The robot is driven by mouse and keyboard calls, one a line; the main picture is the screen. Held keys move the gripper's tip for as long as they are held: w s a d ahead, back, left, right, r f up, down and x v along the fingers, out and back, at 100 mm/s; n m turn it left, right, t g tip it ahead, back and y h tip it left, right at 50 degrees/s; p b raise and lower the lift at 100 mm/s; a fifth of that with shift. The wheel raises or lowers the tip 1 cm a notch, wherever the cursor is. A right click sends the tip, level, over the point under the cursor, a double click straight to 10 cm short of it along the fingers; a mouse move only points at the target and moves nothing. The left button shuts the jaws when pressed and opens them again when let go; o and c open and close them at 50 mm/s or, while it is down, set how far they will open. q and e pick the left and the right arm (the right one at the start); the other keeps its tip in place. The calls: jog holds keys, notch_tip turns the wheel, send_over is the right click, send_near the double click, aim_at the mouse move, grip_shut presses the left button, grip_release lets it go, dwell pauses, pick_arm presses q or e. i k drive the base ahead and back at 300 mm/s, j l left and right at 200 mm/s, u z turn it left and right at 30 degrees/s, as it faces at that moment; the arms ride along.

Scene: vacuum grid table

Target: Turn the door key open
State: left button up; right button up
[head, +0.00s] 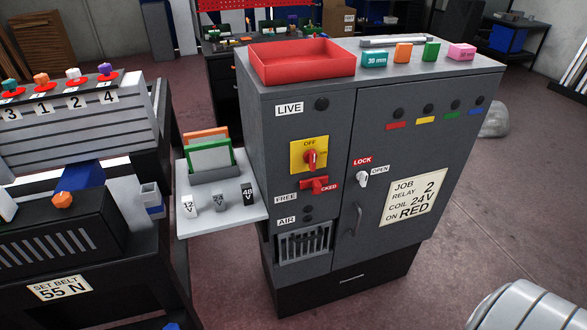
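The door key (363,179) is a small pale key on the upper left of the dark grey cabinet's door (415,140). A red LOCK label (362,161) sits just above it and an OPEN label (380,170) at its upper right. The key looks roughly upright; its exact turn is too small to tell. The door is shut, with a dark vertical handle (357,219) below the key. Neither gripper is in view.
Left of the door are a red rotary switch (310,158) on yellow, marked OFF, and a red FREE/LOCKED lever (318,185). A side shelf (218,217) holds relays marked 12, 24 and 48 V. A red tray (302,64) stands on top.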

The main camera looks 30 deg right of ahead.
aim_at(362, 176)
jog(key=z, duration=1.85)
